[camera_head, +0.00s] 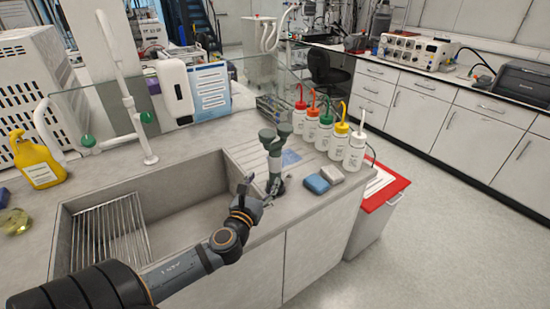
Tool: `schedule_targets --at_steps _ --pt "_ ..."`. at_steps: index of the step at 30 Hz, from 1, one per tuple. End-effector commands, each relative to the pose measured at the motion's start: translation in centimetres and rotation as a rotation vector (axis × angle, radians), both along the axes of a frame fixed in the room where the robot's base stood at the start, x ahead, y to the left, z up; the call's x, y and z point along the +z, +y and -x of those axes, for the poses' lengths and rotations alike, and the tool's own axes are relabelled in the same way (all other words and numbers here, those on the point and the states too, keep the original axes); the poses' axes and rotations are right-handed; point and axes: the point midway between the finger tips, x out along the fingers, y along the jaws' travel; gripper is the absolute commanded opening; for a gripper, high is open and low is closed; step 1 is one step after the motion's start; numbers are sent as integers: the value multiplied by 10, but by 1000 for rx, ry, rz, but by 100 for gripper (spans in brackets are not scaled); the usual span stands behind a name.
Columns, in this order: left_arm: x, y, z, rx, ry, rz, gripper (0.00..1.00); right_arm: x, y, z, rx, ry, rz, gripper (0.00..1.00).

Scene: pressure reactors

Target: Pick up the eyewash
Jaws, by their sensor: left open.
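The eyewash (274,160) stands upright on the counter at the right edge of the sink. It has a grey-green body with two dark green heads on top and a dark base. My left gripper (260,187) reaches in from the lower left and is open. Its fingers are at the lower part of the eyewash, one to its left and one overlapping its base. I cannot tell whether they touch it. My right gripper is not in view.
Several wash bottles (327,130) with coloured caps stand behind and right of the eyewash. A blue sponge (317,184) and a grey one (331,174) lie right of it. The sink (185,207) is left, with a white tap (134,118) behind it.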

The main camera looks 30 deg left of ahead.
Motion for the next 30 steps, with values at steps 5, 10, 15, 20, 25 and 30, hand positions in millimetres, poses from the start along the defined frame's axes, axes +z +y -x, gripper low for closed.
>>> schedule_targets --at_steps 5,10,15,20,25,30 --pt "3 9 -31 5 -4 6 64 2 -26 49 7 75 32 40" --pt "1 10 -41 2 -2 6 64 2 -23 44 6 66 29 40" --pt "5 11 -56 5 -5 11 64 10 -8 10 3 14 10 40" --pt "6 14 -83 3 -2 9 64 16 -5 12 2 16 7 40" --pt "4 16 -94 1 -1 6 64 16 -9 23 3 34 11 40" --pt "3 16 -93 1 -1 6 63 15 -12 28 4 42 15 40"
